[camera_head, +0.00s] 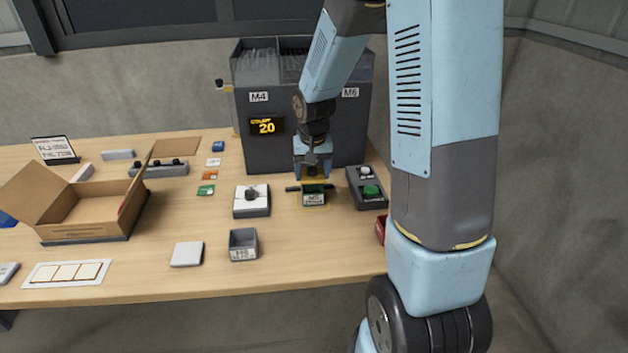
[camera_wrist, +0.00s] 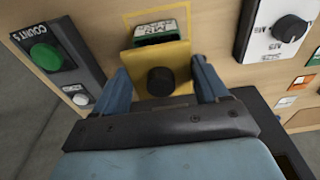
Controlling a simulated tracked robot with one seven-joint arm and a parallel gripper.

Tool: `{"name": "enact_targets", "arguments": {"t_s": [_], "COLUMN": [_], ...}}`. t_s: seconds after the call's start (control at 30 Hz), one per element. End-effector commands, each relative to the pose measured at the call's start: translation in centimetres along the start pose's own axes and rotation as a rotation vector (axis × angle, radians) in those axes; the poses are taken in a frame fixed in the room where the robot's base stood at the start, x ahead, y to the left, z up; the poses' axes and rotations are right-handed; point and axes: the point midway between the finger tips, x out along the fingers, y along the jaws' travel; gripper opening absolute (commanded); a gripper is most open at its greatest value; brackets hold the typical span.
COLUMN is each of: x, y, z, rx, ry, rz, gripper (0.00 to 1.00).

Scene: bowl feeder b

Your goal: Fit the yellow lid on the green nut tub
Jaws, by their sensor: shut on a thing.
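The green nut tub (camera_head: 314,199) stands on the bench in front of the dark feeder, its white label facing the head camera. It also shows at the top of the wrist view (camera_wrist: 160,26). My gripper (camera_head: 312,177) points down over the tub. In the wrist view my gripper (camera_wrist: 160,66) is shut on the yellow lid (camera_wrist: 143,58), with one blue finger on each side and the lid's black knob between them. The lid covers most of the tub's top in that view. Whether lid and tub touch, I cannot tell.
A control box with a green button (camera_head: 370,190) stands close right of the tub. A white dial box (camera_head: 251,201) stands to the left. The dark feeder (camera_head: 300,130) rises behind. A grey bin (camera_head: 243,244) and an open carton (camera_head: 85,205) are further left.

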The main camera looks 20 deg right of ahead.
Motion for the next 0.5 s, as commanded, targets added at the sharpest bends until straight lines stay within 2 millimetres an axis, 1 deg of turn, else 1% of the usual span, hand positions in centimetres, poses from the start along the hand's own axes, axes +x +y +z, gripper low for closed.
{"name": "enact_targets", "arguments": {"t_s": [0.17, 0.3, 0.37, 0.5], "x": [1.0, 3.0, 3.5, 3.7], "y": [0.1, 0.1, 0.1, 0.0], "z": [-0.5, -0.1, -0.1, -0.1], "rx": [-0.001, -0.001, -0.003, -0.002], "ry": [-0.001, -0.003, -0.002, 0.000], "rz": [0.000, 0.000, 0.000, 0.000], "gripper": [0.44, 0.44, 0.44, 0.44]}}
